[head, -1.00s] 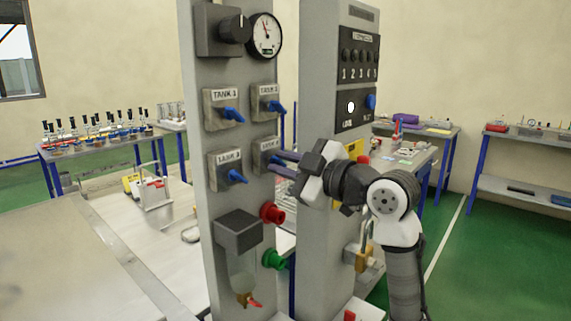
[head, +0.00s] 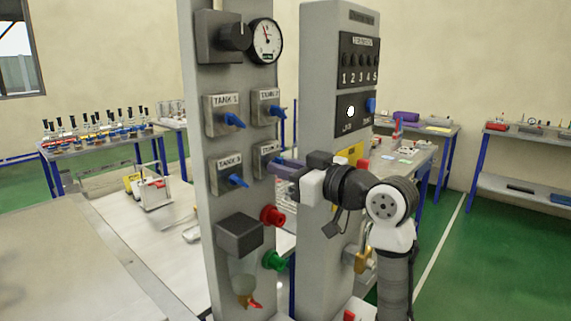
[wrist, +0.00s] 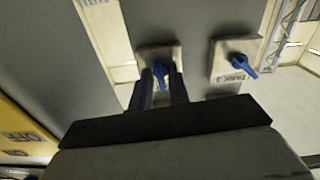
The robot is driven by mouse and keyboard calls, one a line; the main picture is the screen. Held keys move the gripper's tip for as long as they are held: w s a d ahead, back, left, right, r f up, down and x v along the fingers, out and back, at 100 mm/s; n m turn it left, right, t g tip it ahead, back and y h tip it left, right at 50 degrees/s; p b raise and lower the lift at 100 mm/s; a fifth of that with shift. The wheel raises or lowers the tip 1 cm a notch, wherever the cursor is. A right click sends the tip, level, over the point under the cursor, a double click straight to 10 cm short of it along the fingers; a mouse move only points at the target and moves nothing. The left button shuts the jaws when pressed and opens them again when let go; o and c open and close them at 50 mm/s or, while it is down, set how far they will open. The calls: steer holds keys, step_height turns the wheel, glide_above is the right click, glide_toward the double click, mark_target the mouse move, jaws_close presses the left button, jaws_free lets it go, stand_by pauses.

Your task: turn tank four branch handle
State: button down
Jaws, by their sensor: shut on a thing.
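The tank four valve plate (head: 265,150) is on the grey panel, lower right of the group of valve plates. Its blue branch handle (wrist: 160,75) shows between my fingers in the wrist view. In the head view my fingers and the plate's edge hide most of it. My gripper (head: 277,165) reaches in from the right with its fingertips at this valve. In the wrist view the two dark fingers (wrist: 163,86) lie on either side of the blue handle, shut on it.
Tank one (head: 223,114), tank two (head: 268,107) and tank three (head: 229,174) valves with blue handles surround it. A red knob (head: 271,216) and a green knob (head: 275,261) stick out below. A second grey column (head: 317,110) stands close behind my wrist.

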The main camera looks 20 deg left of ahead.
steer(key=shift+m+p, duration=2.5)
steer(key=shift+m, duration=2.4)
steer(key=c, duration=1.6)
jaws_free()
steer(key=b+v, duration=0.4)
steer(key=v, duration=0.9)
steer(key=shift+d+b, duration=0.3)
steer(key=shift+d, duration=0.1)
